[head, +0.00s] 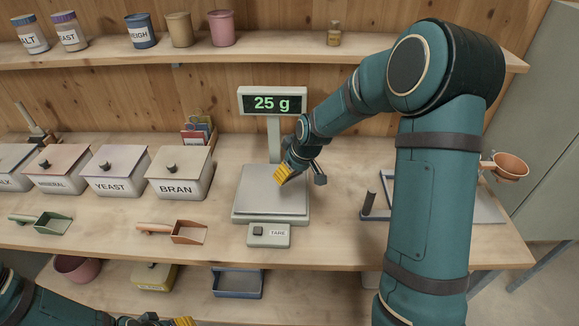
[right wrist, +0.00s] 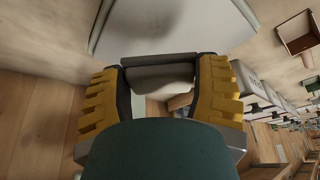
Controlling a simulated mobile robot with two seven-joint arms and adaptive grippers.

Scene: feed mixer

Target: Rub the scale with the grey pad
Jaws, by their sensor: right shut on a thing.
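The scale (head: 255,188) stands on the bench with a light grey plate, a raised display reading 25 g and a TARE box in front. My right gripper (head: 284,174) is over the right part of the plate, angled down. In the right wrist view, its yellow fingers (right wrist: 162,92) are shut on the grey pad (right wrist: 160,73), and the pale scale plate (right wrist: 170,25) lies just beyond it. The pad is hidden in the head view, and I cannot tell whether it touches the plate. My left gripper (head: 183,321) is low at the bottom edge, mostly cut off.
Lidded bins, including BRAN (head: 180,187) and YEAST (head: 115,185), stand left of the scale. A copper scoop (head: 188,233) and a green scoop (head: 52,222) lie in front. A blue-edged frame with a dark post (head: 369,201) is to the right. Jars line the upper shelf (head: 270,56).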

